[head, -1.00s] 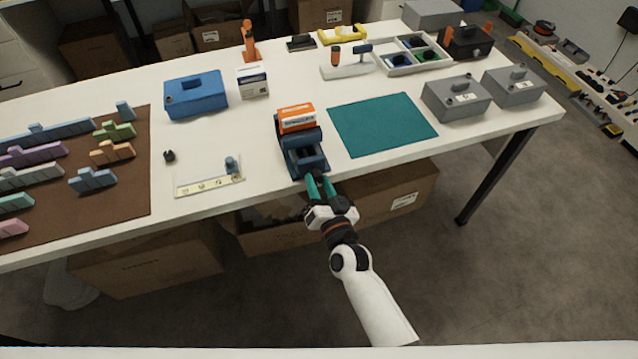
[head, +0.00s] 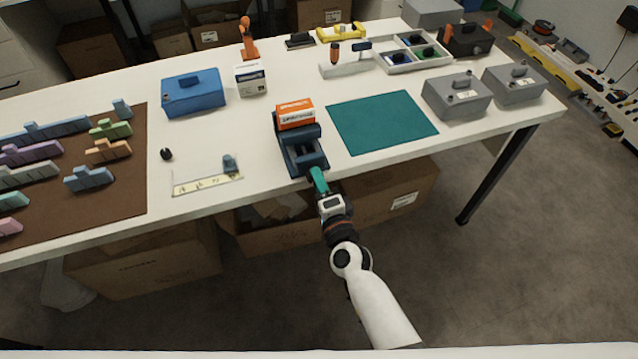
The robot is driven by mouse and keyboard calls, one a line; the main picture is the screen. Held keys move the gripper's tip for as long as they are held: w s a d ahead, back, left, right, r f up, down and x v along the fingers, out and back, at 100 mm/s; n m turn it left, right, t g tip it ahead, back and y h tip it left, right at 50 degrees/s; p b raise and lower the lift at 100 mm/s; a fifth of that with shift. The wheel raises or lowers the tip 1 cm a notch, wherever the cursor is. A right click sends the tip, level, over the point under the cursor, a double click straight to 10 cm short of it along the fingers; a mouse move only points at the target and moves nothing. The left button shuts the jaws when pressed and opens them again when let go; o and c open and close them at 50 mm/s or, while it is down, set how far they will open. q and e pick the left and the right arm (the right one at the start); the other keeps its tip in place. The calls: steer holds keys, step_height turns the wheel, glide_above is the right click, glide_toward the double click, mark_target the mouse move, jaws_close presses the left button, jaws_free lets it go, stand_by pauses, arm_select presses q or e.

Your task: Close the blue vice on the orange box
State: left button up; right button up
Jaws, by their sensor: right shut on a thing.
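The blue vice (head: 305,158) stands near the front edge of the white table, with its screw end facing me. The orange box (head: 295,113), with a white label band, sits upright in the vice at its far end. I cannot tell whether the near jaw touches the box. My right gripper (head: 319,181), with green fingers, is at the vice's near end, just over the table edge. It is shut on the vice's handle, which the fingers mostly hide. One finger covers the other from this side. My left gripper is not in view.
A green mat (head: 382,122) lies right of the vice, with grey boxes (head: 456,97) beyond it. A clear plate with a ruled strip (head: 208,183) lies to the left. Cardboard cartons sit under the table.

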steer(key=shift+f+m+b, duration=0.2)
steer(key=shift+m+b, duration=0.9)
steer(key=shift+m, duration=4)
steer(key=o, duration=1)
steer(key=shift+c, duration=0.2)
steer(key=b+v, duration=0.1)
steer(key=v, duration=1.1)
steer(key=shift+b, duration=0.3)
